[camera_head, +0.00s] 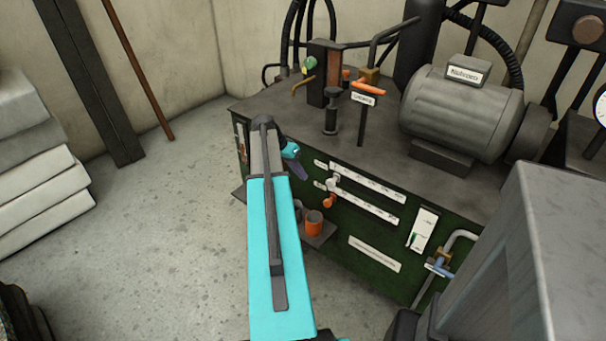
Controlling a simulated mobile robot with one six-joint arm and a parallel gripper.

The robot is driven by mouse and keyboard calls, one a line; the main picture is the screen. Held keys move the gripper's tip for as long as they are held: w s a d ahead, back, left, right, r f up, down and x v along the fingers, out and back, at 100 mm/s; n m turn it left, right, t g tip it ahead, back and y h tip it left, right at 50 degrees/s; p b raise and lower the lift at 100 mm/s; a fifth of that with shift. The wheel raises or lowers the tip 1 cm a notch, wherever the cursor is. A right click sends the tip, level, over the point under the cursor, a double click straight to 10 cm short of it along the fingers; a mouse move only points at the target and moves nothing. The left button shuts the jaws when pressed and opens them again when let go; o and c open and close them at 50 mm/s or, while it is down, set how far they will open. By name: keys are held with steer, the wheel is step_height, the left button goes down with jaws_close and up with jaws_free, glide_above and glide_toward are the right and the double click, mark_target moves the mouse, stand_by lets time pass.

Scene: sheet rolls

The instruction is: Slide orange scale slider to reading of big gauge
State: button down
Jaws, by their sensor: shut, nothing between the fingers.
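My gripper (299,170) is at the end of my teal arm, left of the two white scale strips on the green front panel. Its dark fingers look shut and empty, apart from the sliders. The upper scale strip (370,183) and lower scale strip (370,208) are long and slanted; their markings are too small to read. An orange slider piece (328,201) sits near the left end of the lower strip, below a pale knob (333,182). A round white gauge (601,108) is cut off by the right edge; its reading cannot be told.
The bench top (285,110) carries a grey motor (462,112), an orange-handled lever (368,89) and pipes. An orange cup (314,222) stands on a low ledge below the scales. A large grey block (540,260) fills the lower right.

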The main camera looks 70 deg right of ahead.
glide_toward(330, 201)
steer(key=w+d+f, duration=0.3)
steer(key=w+f, duration=0.1)
steer(key=s+f, duration=0.1)
steer(key=s+a+f, duration=0.1)
steer(key=s, duration=0.1)
steer(key=shift+s+a+p, duration=0.1)
steer(key=shift+s+p, duration=0.25)
steer(key=shift+p, duration=0.05)
